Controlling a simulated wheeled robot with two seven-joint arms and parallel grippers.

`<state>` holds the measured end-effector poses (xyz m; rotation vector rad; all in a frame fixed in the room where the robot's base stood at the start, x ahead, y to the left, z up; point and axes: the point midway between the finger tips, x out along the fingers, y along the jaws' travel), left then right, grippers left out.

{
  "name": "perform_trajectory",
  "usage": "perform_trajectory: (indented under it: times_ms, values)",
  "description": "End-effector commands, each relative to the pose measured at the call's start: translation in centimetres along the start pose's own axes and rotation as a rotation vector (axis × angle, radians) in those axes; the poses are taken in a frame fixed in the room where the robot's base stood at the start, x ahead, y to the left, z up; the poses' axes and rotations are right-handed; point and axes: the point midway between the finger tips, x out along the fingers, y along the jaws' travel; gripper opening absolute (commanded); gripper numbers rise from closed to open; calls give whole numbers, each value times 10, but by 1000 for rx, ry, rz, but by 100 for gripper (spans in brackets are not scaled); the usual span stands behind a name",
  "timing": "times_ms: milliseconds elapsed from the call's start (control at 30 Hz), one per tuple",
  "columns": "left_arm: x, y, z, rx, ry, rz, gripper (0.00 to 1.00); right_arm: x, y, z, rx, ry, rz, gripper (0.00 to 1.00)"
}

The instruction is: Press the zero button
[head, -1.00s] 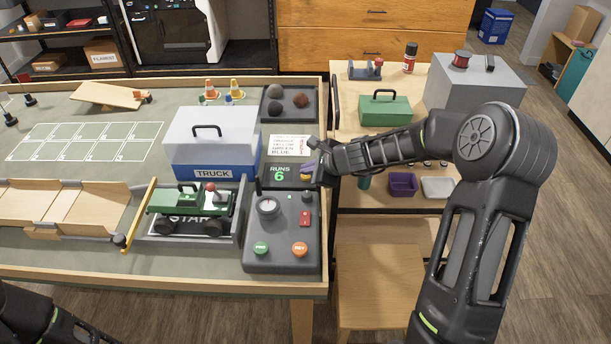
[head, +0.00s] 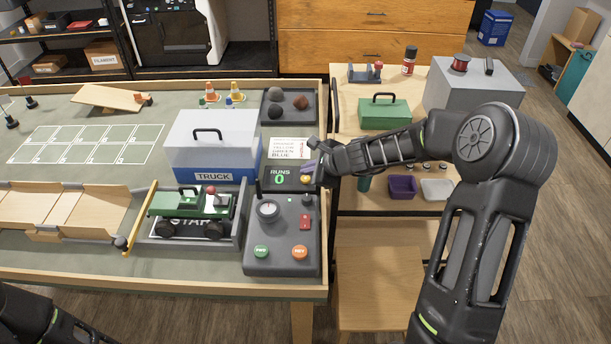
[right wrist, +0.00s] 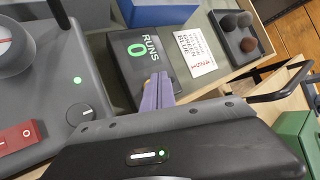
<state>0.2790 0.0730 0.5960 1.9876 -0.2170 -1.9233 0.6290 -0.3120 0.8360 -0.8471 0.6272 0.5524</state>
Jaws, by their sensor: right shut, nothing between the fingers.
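The run counter (head: 277,181) is a dark box at the back of the grey control panel (head: 262,240). In the right wrist view the fingertips (right wrist: 155,84) are at the counter's face beside the digit. A small yellow patch shows at the fingertips; the fingers hide most of it, and I cannot tell whether they touch it. My left gripper is out of view.
The panel carries a dial, a red switch (head: 305,221), a green button (head: 261,251) and an orange button (head: 299,252). A green truck (head: 190,206) stands in the start bay to the left. A blue and grey TRUCK box (head: 212,145) stands behind it.

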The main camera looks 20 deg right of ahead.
Motion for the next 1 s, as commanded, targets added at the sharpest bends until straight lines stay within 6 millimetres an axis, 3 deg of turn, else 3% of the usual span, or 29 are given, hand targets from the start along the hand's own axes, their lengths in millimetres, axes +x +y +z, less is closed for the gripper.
perform_trajectory:
  times_ms: [433, 1000]
  values:
    - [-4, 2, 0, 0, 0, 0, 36, -4, -3, 3, 0, 0, -1, 0]
    - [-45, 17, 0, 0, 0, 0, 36, -37, -27, 27, 0, 0, -1, 0]
